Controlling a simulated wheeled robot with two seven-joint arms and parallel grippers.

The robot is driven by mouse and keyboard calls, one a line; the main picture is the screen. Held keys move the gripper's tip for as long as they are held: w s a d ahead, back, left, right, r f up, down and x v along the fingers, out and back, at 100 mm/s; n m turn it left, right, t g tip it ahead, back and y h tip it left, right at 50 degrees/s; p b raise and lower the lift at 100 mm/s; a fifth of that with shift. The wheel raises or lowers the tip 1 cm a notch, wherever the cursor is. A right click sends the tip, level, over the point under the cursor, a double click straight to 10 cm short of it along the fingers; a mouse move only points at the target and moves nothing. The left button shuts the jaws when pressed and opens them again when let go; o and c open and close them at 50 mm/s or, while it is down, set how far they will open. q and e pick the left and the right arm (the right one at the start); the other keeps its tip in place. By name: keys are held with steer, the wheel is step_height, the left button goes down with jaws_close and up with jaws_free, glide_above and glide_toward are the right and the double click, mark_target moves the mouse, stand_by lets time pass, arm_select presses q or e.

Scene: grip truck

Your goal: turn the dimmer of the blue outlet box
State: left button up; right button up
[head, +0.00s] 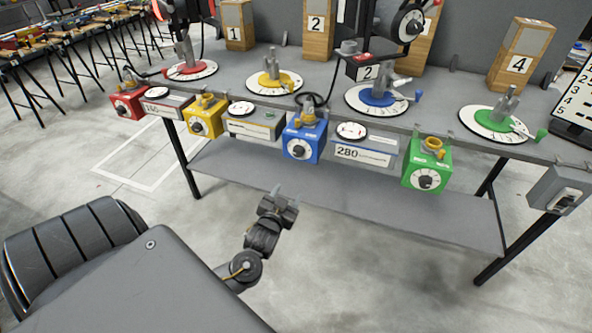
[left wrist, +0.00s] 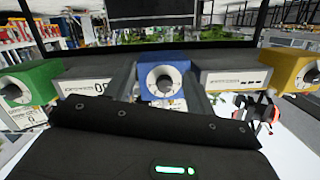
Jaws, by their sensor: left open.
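The blue outlet box (head: 303,144) hangs at the front edge of the grey table. Its dimmer is a dark knob (head: 298,152) on a white dial facing me. My left gripper (head: 284,196) is open and empty, below and in front of the box, apart from it. In the left wrist view, which looks upside down, the blue box (left wrist: 180,67) and its dimmer (left wrist: 164,84) show between the two grey fingers. The dial's lower part there is close to the dark gripper body. My right gripper is not in view.
A yellow box (head: 203,118) and a green box (head: 427,168) hang on either side, with display units (head: 357,153) between them. A lower shelf (head: 350,205) spans beneath the table. A grey switch box (head: 556,190) is at the right. The floor in front is clear.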

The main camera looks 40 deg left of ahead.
arm_select(q)
steer(key=n+t+y+b, duration=0.1)
steer(key=t, duration=0.1)
glide_toward(297, 154)
steer(key=x, duration=0.7)
steer(key=shift+w+a+b, duration=0.15)
steer(key=shift+w+b, duration=0.15)
steer(key=shift+w, duration=0.1)
steer(key=shift+w+a, duration=0.15)
steer(key=shift+w, duration=0.2)
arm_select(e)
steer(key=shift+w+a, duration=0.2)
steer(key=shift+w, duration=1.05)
arm_select(q)
steer(key=c, duration=1)
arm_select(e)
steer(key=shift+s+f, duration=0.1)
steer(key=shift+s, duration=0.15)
